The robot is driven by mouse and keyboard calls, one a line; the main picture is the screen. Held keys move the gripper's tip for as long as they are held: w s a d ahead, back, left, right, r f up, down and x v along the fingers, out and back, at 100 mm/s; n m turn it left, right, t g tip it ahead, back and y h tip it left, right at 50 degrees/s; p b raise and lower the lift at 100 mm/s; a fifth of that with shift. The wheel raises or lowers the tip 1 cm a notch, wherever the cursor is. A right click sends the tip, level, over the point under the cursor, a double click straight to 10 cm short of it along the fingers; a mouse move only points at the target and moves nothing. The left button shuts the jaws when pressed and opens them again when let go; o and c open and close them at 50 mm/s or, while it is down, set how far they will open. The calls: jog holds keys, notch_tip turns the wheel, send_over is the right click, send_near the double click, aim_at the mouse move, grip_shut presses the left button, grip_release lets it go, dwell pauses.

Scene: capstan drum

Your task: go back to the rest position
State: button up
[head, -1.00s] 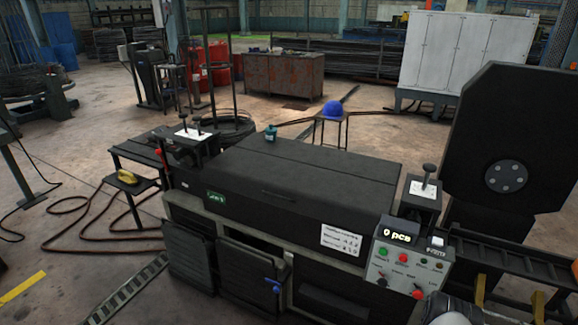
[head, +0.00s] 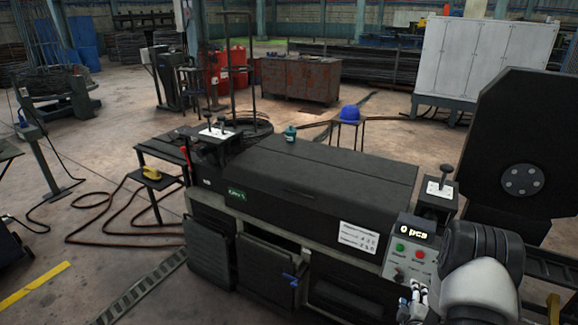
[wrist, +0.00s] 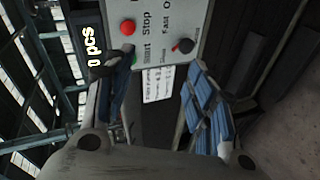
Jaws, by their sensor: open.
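My arm rises at the lower right of the head view, with my gripper (head: 416,300) low in front of the control panel (head: 394,262). In the wrist view my gripper (wrist: 158,72) has its fingers spread apart with nothing between them. Beyond the fingers is the panel (wrist: 165,12), with a red Stop button (wrist: 128,27), a green Start button partly behind the left finger and a black knob (wrist: 184,45). The panel display (head: 413,231) reads 0 pcs. The gripper looks close to the panel; I cannot tell the exact gap.
The long black machine (head: 300,172) fills the middle of the head view. A large dark plate (head: 520,130) stands at the right behind my arm. A blue helmet (head: 350,112) sits on a stool. Hoses lie on the floor at left. Open floor lies beyond the machine.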

jog(key=w+a+r+m+g+y, duration=0.1)
jog(key=a+r, duration=0.1)
jog(key=r, duration=0.3)
jog(key=w+a+r+m+y, duration=0.1)
jog(key=w+a+r, duration=0.15)
jog(key=r, duration=0.35)
jog(key=s+a+r+m+g+y, duration=0.1)
jog(key=s+a+r+m, duration=0.1)
jog(key=s+a+r, duration=0.3)
jog(key=s+a+r+m+g, duration=0.1)
jog(key=a+r, duration=0.2)
jog(key=r, duration=0.3)
jog(key=s+a+r+m+g+y, duration=0.1)
jog(key=s+a+r+m, duration=0.1)
jog(key=s, duration=0.7)
jog(key=s+a+r+m+g, duration=0.1)
jog(key=s+a+r, duration=0.3)
jog(key=s, duration=0.6)
jog(key=s+a+r+m+g+y, duration=0.1)
jog(key=s+a+r+m+g, duration=0.1)
jog(key=s+a, duration=0.4)
jog(key=s+r+g, duration=0.1)
jog(key=s, duration=0.2)
jog(key=shift+s+m+y, duration=0.15)
jog(key=shift+m+y, duration=0.15)
jog(key=shift+r, duration=0.15)
jog(key=shift+c, duration=0.3)
